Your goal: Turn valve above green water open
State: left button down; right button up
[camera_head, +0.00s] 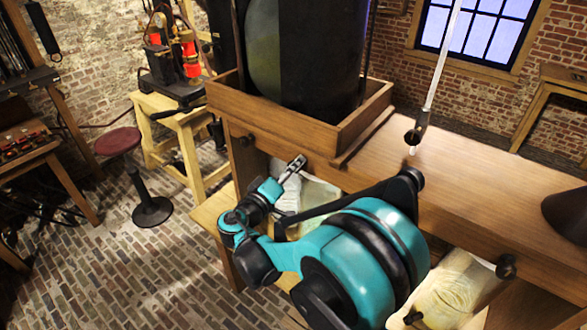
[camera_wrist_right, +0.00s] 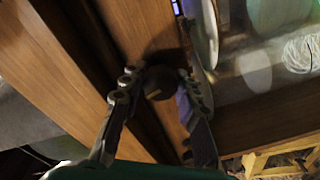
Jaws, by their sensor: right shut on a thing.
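In the right wrist view a dark round valve knob (camera_wrist_right: 160,82) sits on a brown wooden face. My right gripper (camera_wrist_right: 158,100) has a finger on each side of it and is shut on it. In the head view the right gripper (camera_head: 298,163) is at the front of the wooden bench, below the boxed edge; the held knob cannot be made out there. Pale glass jars show under the bench top, one behind the gripper (camera_head: 318,195) and one at lower right (camera_head: 455,290). Green water is not clearly seen in the head view. My left gripper is not in view.
A large dark glass vessel (camera_head: 300,55) stands in a wooden tray (camera_head: 345,140) on the bench. Another dark knob (camera_head: 505,266) is on the bench front at right. A glass rod (camera_head: 440,65) rises from the bench. A red stool (camera_head: 118,141) stands on open brick floor.

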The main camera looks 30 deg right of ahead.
jog(key=n, duration=0.4)
jog(key=shift+g+b, duration=0.3)
jog(key=n, duration=0.3)
jog(key=shift+n+y, duration=0.3)
jog(key=n+g, duration=0.1)
jog(key=n, duration=0.2)
jog(key=shift+b, duration=0.4)
jog(key=shift+n, duration=1.7)
jog(key=shift+g, duration=0.3)
jog(key=o, duration=0.9)
jog(key=shift+a, duration=0.15)
